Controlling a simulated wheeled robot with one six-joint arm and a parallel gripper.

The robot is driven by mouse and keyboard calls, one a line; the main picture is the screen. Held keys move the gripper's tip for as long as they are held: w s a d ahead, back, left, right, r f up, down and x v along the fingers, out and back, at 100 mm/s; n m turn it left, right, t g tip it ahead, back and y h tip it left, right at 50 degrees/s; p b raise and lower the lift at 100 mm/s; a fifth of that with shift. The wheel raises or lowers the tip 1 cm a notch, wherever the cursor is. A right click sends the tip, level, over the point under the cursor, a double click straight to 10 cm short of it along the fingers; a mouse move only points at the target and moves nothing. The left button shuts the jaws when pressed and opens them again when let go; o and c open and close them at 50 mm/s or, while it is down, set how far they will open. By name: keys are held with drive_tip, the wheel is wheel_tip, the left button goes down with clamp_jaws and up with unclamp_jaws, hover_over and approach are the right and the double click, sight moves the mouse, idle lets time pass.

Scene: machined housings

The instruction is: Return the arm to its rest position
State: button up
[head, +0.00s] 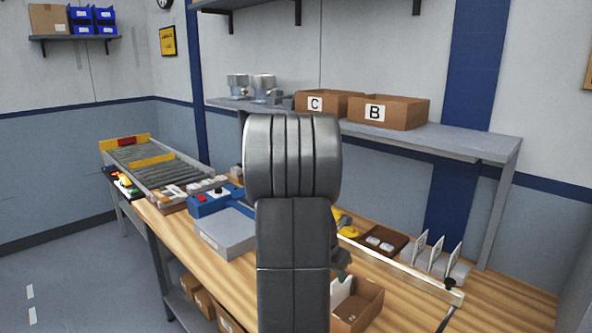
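My arm rises through the middle of the head view, with a grey rounded joint above a dark link. It blocks the centre of the workbench (400,292). A small dark shape (341,260) shows just right of the link, above an open brown box (368,303). It may be part of my gripper, but most of it is hidden behind the arm. I cannot see the fingertips or whether anything is held.
A roller conveyor (155,170) stands at the left, beside a blue and grey device (222,222). A brown tray (382,241) and upright white plates (436,253) lie right of my arm. A shelf (470,141) behind holds boxes C (325,102) and B (388,110).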

drive_tip(key=v, duration=1)
drive_tip(key=x, duration=1.3)
drive_tip(key=shift+w+d+f, duration=0.1)
drive_tip(key=shift+f, duration=0.1)
wheel_tip(320, 180, up, 6)
drive_tip(key=p, duration=0.4)
drive_tip(key=shift+r, duration=0.2)
